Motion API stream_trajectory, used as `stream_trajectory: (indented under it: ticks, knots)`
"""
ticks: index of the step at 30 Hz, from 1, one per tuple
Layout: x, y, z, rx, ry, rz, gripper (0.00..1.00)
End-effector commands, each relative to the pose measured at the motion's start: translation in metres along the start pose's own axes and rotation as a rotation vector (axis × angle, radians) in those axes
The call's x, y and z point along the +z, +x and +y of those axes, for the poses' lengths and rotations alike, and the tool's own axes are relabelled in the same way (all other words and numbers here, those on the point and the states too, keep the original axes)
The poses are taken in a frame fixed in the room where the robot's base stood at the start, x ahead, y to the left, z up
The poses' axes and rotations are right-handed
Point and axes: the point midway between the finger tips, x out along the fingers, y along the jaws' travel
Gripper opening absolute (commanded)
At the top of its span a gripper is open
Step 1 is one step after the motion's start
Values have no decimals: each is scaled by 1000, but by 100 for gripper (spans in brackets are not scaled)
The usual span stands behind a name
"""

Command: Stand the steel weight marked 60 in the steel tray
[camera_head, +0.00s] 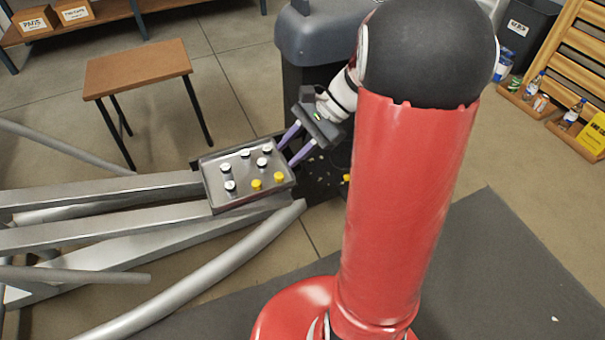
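The steel tray (243,172) sits left of centre, on or over the ends of grey beams. Several small weights with pale tops and dark sides, such as one weight (230,186), stand in it, with two yellow-topped pieces (256,185) near its front edge. Markings are too small to read, so I cannot tell which weight is marked 60. My gripper (288,154) is at the tray's right edge, its two purple fingers apart and pointing down-left. I see nothing between them.
Long grey beams and tubes (110,235) fill the lower left. A wooden stool (138,70) stands behind the tray. A dark bin (315,40) stands behind my gripper. Another yellow piece (347,178) shows beside my red column, which hides what lies behind it.

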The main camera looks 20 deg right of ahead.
Motion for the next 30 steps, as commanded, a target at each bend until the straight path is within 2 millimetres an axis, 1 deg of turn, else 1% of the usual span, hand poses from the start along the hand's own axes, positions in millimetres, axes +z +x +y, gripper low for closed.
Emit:
stream_trajectory:
  ticks: [1,3,6,9,12,15,18,21,25,30]
  knots:
    - [22,1,8,39,-109,67,31]
    - [44,1,22,97,-260,163,31]
    - [69,0,43,175,-480,300,31]
    - [90,-3,63,245,-705,438,31]
    - [104,-9,80,307,-924,575,31]
    - [114,-15,93,357,-1111,696,31]
    - [121,-20,101,391,-1246,787,31]
    - [124,-24,106,413,-1327,843,31]
    - [125,-25,108,424,-1363,869,31]
    - [125,-25,108,424,-1362,869,31]
